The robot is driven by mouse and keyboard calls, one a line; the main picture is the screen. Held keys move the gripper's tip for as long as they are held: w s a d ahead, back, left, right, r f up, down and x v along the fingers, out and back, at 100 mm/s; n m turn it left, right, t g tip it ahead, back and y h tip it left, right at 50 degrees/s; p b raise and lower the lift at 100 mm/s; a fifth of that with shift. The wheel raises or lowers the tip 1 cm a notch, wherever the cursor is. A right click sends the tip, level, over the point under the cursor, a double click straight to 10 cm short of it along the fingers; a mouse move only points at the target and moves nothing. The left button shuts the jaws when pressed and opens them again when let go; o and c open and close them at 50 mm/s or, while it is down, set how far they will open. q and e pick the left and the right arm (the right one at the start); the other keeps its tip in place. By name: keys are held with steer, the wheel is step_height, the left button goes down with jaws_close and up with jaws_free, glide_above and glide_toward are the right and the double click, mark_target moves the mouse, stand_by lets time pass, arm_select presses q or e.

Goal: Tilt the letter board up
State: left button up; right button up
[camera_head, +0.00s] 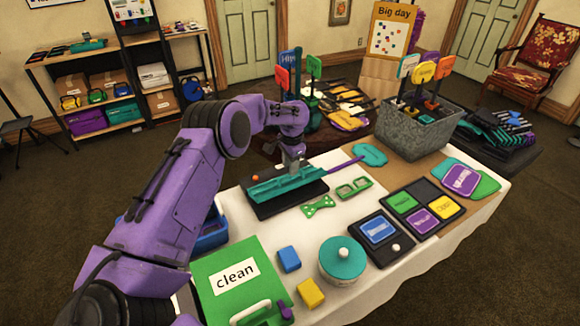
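My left arm comes in from the left, and its gripper (293,168) points down at a long teal piece (275,186). The teal piece lies low over a flat black base (262,208) on the table. The fingertips are close to or touching the teal piece; I cannot tell which, nor whether they are open or shut. No lettering shows on this piece, so I cannot be sure it is the letter board. A board reading "Big day" (393,35) stands upright farther back. My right gripper is not in view.
On the white-covered table (283,226) are a green "clean" board (210,295), blue block (289,259), yellow block (311,293), teal-lidded round container (342,262), green glasses (353,188), green bow tie (318,206) and card tray (460,224). A grey bin (412,137) stands behind.

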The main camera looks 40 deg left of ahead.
arm_select(q)
step_height(320, 180, up, 10)
steer(key=b, duration=0.1)
steer(key=shift+s+d+f, duration=0.15)
steer(key=shift+d, duration=0.2)
steer(key=shift+s+f, duration=0.1)
